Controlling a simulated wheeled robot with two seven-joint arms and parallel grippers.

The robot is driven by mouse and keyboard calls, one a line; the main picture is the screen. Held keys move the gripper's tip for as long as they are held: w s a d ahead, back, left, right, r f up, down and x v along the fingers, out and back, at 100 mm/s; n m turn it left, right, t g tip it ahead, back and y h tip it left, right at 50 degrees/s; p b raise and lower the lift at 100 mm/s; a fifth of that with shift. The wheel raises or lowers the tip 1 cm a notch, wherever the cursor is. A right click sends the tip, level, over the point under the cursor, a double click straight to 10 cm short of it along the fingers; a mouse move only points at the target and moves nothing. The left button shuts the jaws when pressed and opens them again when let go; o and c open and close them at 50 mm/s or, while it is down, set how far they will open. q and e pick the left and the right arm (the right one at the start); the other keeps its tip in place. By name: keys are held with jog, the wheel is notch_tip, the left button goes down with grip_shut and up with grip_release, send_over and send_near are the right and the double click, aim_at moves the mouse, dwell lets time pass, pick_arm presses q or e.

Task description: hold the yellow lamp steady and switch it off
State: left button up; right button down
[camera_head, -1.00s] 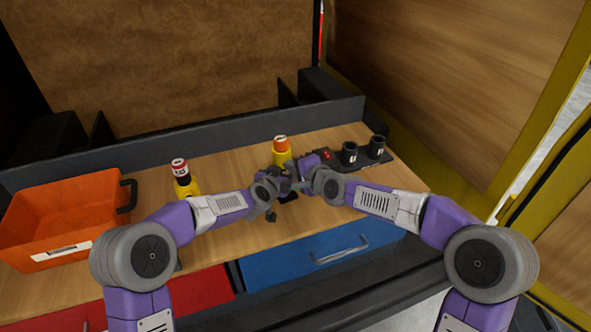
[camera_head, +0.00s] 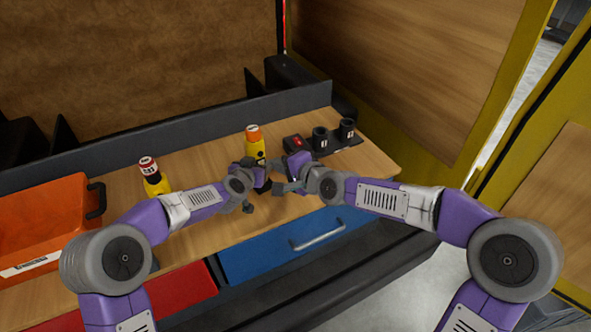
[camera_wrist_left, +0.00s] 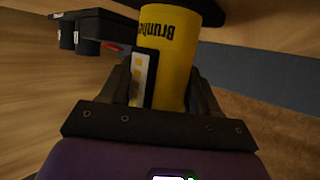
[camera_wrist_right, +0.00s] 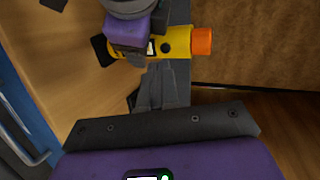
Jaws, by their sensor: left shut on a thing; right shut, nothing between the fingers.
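The yellow lamp (camera_head: 254,146) with an orange top stands upright on the workbench near its back edge. My left gripper (camera_head: 262,173) is shut on its lower body. In the left wrist view the lamp (camera_wrist_left: 182,50) fills the gap between the fingers, with dark lettering and a dark-framed label on its side. My right gripper (camera_wrist_right: 156,70) is shut and empty, its fingertips close to the lamp's side. In the right wrist view the lamp (camera_wrist_right: 179,41) is partly covered by my left gripper. Whether the right fingertips touch it, and whether it is lit, I cannot tell.
Right of the lamp, a black holder (camera_head: 345,146) carries two black cups and a red part (camera_head: 297,142). A second yellow item with a red-and-white top (camera_head: 149,165) stands left. An orange bin (camera_head: 45,215) is far left. Blue (camera_head: 285,250) and red (camera_head: 190,290) drawers are in front.

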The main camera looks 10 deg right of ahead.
pick_arm(q)
jog(key=shift+w+a+f, duration=0.1)
jog(key=shift+a+f, duration=0.05)
jog(key=shift+a, duration=0.15)
pick_arm(e)
jog(key=v, duration=0.6)
jog(key=shift+s, duration=0.2)
jog(key=shift+r, duration=0.1)
pick_arm(q)
jog(key=o, duration=1.4)
jog(key=shift+o, duration=0.8)
